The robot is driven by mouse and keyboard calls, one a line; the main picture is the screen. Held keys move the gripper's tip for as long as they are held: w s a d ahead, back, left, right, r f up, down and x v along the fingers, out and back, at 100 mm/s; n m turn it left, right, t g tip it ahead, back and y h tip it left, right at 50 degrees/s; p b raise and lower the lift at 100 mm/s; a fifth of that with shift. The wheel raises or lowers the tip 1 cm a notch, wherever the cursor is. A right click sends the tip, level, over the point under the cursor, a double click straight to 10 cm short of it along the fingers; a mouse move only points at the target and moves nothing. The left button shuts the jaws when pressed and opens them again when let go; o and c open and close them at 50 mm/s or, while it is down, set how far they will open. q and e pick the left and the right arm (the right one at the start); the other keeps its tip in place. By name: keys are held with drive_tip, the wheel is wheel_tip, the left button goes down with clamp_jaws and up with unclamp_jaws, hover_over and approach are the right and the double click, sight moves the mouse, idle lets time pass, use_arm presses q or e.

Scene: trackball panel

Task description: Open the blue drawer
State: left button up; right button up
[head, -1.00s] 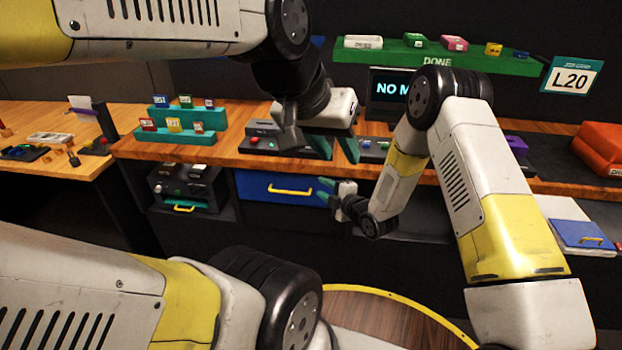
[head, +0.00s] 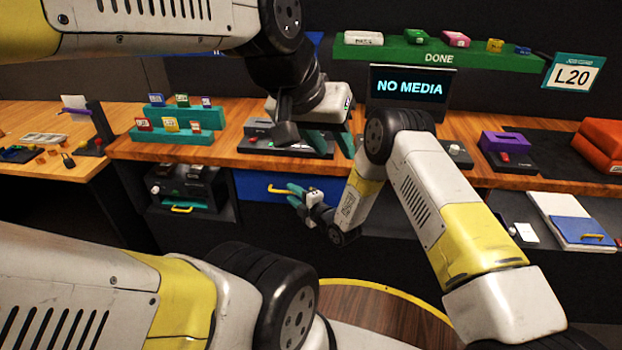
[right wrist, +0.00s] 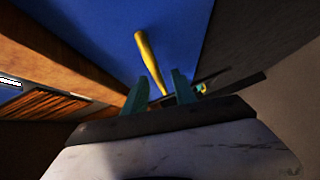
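The blue drawer (head: 250,183) is under the wooden worktop, and its front looks shut. Its yellow handle (head: 277,189) is partly covered by my right gripper (head: 293,194). In the right wrist view the blue drawer front (right wrist: 95,35) fills the top, and the yellow handle (right wrist: 149,60) runs down toward the gap between my right gripper's fingers (right wrist: 160,92). These fingers are apart. I cannot tell whether they touch the handle. My left gripper (head: 333,145) hangs over the worktop above the drawer, its fingers apart with nothing seen between them.
The worktop edge (head: 240,160) runs just above the drawer. A dark device with a yellow handle (head: 185,190) sits on the shelf to the left. A teal stepped rack (head: 170,133) and a NO MEDIA screen (head: 410,88) stand on the worktop. A blue-and-white case (head: 570,225) lies at right.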

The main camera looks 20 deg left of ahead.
drive_tip(key=shift+w+a, duration=0.1)
drive_tip(key=shift+a, duration=0.05)
clamp_jaws()
idle(1.4)
